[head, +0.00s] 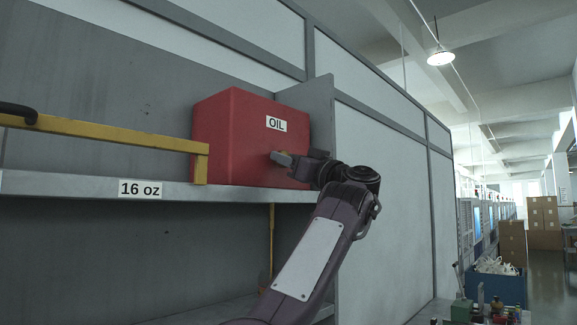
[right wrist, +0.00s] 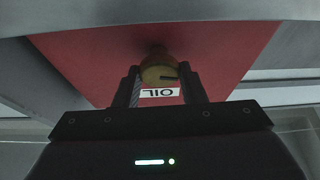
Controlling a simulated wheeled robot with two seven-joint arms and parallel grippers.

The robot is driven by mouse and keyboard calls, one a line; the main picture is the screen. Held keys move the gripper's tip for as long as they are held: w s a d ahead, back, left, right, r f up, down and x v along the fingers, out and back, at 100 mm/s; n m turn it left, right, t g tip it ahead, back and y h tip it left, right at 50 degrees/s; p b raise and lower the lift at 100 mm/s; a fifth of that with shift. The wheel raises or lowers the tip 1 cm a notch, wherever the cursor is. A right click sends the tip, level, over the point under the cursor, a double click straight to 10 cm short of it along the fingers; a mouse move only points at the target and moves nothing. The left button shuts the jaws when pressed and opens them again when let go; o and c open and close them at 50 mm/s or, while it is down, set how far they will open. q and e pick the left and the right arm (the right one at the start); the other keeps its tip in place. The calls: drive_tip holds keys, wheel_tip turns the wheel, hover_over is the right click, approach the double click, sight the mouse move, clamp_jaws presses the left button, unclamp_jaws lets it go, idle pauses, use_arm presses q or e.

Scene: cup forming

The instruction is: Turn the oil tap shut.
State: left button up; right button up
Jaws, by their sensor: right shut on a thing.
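The red oil tank (head: 235,130) stands on the grey shelf, with a white OIL label (head: 276,124) on its front. My right arm reaches up to the tank's lower front, and my right gripper (head: 292,162) is at the tap there. In the right wrist view the brass-coloured tap (right wrist: 158,73) sits between the two dark fingers, which are shut on it. The tank's red face (right wrist: 95,60) and the upside-down OIL label (right wrist: 160,92) show behind it. In the head view the tap is mostly hidden by the gripper. My left gripper is not in view.
A yellow bar (head: 110,135) with a dark end runs along the shelf front (head: 80,187), left of the tank. The shelf carries a 16 oz label (head: 140,189). A grey partition (head: 322,115) stands close on the tank's right. A blue bin (head: 497,288) stands farther right.

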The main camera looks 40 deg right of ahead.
drive_tip(key=shift+f+m+h+b, duration=0.3)
drive_tip(key=shift+m+h+b, duration=0.4)
drive_tip(key=shift+m, duration=0.5)
drive_tip(key=m+h+b, duration=0.1)
drive_tip(key=m, duration=0.1)
drive_tip(key=shift+r+m, duration=0.1)
drive_tip(key=shift+m, duration=0.3)
drive_tip(key=m+h, duration=0.2)
drive_tip(key=shift+r+m, duration=0.1)
drive_tip(key=shift+m, duration=0.2)
drive_tip(key=shift+r+m+g+h, duration=0.1)
drive_tip(key=shift+m+g+h, duration=0.3)
drive_tip(key=shift+m, duration=0.8)
drive_tip(key=m+h, duration=0.1)
drive_tip(key=m, duration=0.1)
drive_tip(key=m+g+p, duration=0.1)
drive_tip(key=m, duration=0.1)
drive_tip(key=shift+r+m+h, duration=0.15)
drive_tip(key=shift+m+h, duration=0.25)
drive_tip(key=m+g+p, duration=0.1)
drive_tip(key=m+p, duration=0.1)
drive_tip(key=m, duration=0.1)
drive_tip(key=shift+m+h, duration=0.3)
drive_tip(key=shift+h, duration=0.1)
drive_tip(key=shift+a+m+g+p, duration=0.1)
drive_tip(key=shift+m+g+p, duration=0.4)
drive_tip(key=shift+m, duration=0.3)
